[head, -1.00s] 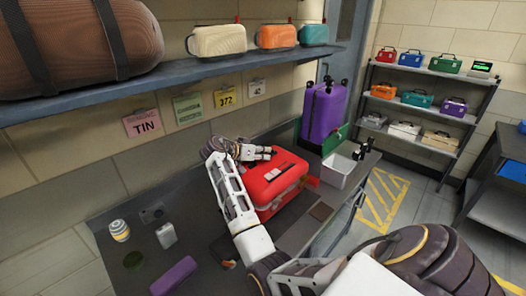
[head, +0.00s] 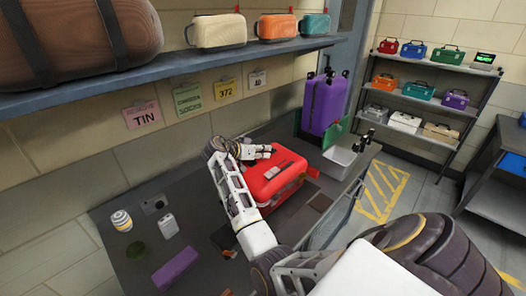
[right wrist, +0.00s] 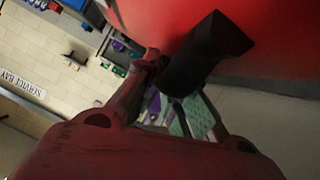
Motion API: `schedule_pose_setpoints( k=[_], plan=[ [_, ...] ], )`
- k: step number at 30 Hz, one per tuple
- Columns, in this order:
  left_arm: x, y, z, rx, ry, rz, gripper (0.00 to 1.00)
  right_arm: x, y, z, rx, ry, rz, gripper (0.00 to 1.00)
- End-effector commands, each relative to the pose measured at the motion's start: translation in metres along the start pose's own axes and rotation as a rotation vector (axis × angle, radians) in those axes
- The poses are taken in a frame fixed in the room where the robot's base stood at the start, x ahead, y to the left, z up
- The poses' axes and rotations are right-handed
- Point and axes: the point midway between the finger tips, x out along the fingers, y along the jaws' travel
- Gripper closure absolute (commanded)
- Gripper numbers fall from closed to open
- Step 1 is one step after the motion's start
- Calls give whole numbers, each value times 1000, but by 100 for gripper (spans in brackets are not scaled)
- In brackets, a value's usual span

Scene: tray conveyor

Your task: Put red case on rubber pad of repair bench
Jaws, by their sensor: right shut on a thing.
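The red case (head: 272,183) is at the middle of the repair bench (head: 140,180), with a dark handle (right wrist: 205,52) that shows large in the right wrist view. My right gripper (head: 262,152) is over the top of the case at its back side and is shut on its handle; the fingers partly hide the grip. I cannot tell whether the case touches the bench. A dark, flat pad (head: 226,238) lies beside the case, partly behind my right arm; I cannot tell if it is the rubber pad. My left gripper is not in view.
A canister (head: 121,220), a grey box (head: 167,226) and a purple block (head: 176,268) are at the left. A wall shelf (head: 180,72) with cases hangs above the bench.

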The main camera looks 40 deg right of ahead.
Motion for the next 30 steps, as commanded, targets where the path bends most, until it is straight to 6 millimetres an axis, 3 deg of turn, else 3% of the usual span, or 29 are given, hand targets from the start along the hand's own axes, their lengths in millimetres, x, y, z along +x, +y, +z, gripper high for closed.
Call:
schedule_pose_setpoints(
  k=[1,2,6,20,30],
  plan=[
    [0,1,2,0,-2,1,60,1,0,5,-6,-6,4,100],
    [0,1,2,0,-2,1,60,2,0,8,-11,-11,5,84],
    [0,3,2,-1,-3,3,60,2,0,8,-10,-12,6,66],
    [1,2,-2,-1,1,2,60,0,0,5,-5,-7,3,66],
    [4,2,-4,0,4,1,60,-28,-1,4,-3,-7,1,66]
  ],
)
